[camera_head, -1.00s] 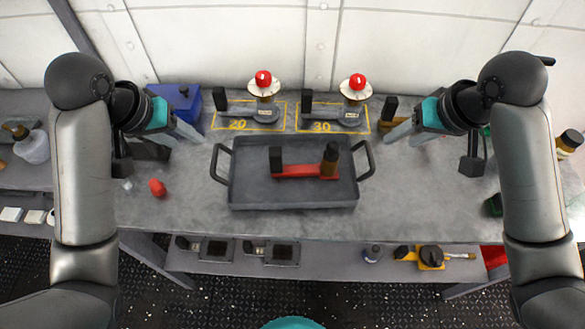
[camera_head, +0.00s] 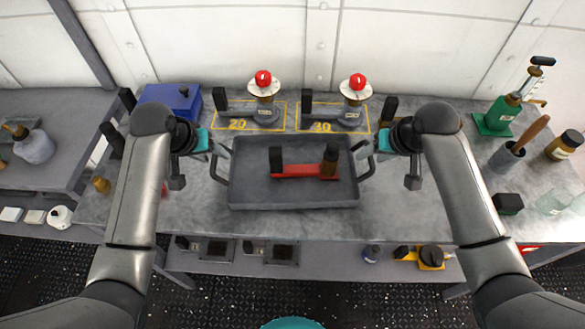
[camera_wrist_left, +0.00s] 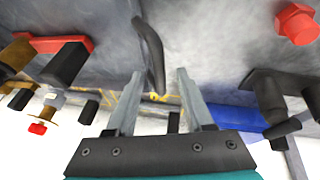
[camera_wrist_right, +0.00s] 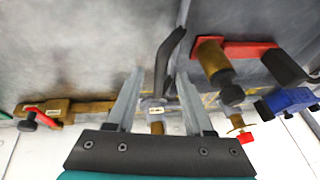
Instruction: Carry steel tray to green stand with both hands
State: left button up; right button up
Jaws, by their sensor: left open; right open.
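The steel tray (camera_head: 245,192) lies flat on the grey workbench, with a dark handle at each end. A red piece with a black block and a brown-black cylinder (camera_head: 305,171) lies in it. My left gripper (camera_head: 223,150) is open at the left handle (camera_head: 217,168); that handle reaches between its fingertips in the left wrist view (camera_wrist_left: 150,50). My right gripper (camera_head: 361,152) is open at the right handle (camera_head: 368,163), which also reaches between its fingertips in the right wrist view (camera_wrist_right: 167,62). I cannot make out a green stand for certain.
A green-based pump-like device (camera_head: 497,115) stands at the bench's right. Two red-topped devices (camera_head: 264,100) stand behind the tray by yellow marked areas. A blue box (camera_head: 172,100) is at the back left. A dark cup with a wooden handle (camera_head: 508,155) is at right.

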pick_arm(q)
jog(key=shift+x, duration=1)
pick_arm(e)
jog(key=shift+x, duration=0.95)
pick_arm(q)
grip_shut()
pick_arm(e)
grip_shut()
pick_arm(q)
jog(key=shift+r, duration=0.1)
pick_arm(e)
jog(key=shift+w, duration=0.1)
